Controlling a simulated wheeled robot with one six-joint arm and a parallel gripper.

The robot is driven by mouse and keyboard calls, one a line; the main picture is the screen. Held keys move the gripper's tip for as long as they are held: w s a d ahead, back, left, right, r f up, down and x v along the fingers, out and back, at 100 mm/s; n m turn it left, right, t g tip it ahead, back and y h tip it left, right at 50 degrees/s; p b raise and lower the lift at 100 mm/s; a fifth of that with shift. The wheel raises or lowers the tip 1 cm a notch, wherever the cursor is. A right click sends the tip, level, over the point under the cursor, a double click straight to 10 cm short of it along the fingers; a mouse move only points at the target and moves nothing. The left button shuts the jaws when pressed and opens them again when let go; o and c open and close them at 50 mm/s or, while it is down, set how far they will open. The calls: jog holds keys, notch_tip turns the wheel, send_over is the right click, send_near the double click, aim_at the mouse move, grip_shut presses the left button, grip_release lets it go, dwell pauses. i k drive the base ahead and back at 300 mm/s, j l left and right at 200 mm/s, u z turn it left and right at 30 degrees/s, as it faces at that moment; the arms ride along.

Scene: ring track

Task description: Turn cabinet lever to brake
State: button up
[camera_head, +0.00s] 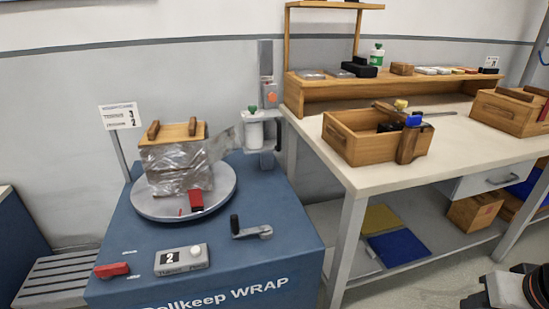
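A blue wrapping cabinet (235,272) stands at the lower left. A red lever (112,270) lies on the left front of its top, roughly flat and pointing sideways. Short white marks sit beside the lever; their wording is too small to read, so I cannot tell which mark means brake. A black-knobbed crank handle (252,231) is on the right of the cabinet top. No gripper fingers show. A dark and pale machine part at the lower right edge may be my arm; nothing of it is near the lever.
A round turntable (158,207) bears a film-wrapped crate (178,172) with a red block at its front edge. A box numbered 2 (182,260) with a pale knob stands right of the lever. A film post (267,100) rises behind. A workbench (385,180) with wooden boxes is at right.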

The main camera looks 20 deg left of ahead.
aim_at(106, 272)
jog(key=u, duration=1)
jog(key=j+u, duration=0.65)
jog(key=j, duration=0.25)
jog(key=i, duration=0.05)
